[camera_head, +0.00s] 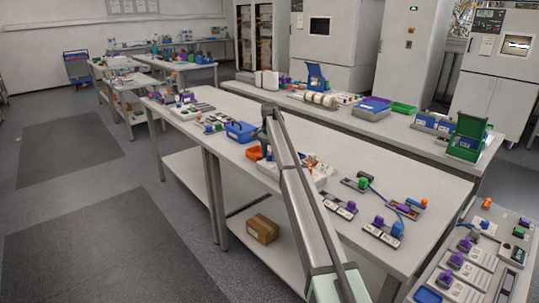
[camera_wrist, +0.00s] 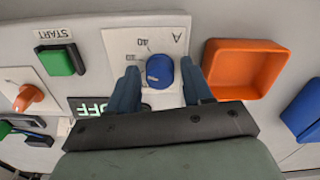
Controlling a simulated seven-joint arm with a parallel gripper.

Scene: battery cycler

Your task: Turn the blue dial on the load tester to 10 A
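The blue dial (camera_wrist: 159,70) sits on a white scale plate (camera_wrist: 120,42) marked "A" with small numbers in the wrist view. Its pointer setting is too small to read. My gripper (camera_wrist: 158,72) is open, with one blue finger on each side of the dial. A gap shows between the dial and each fingertip. In the head view my arm hides the dial and fingertips.
An orange open tray (camera_wrist: 245,68) lies just right of my right finger, with a blue object (camera_wrist: 303,110) beyond it. In the head view a blue box (camera_head: 241,131) stands on the bench near my arm's end, and several small modules with a blue cable (camera_head: 378,196) lie to the right.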

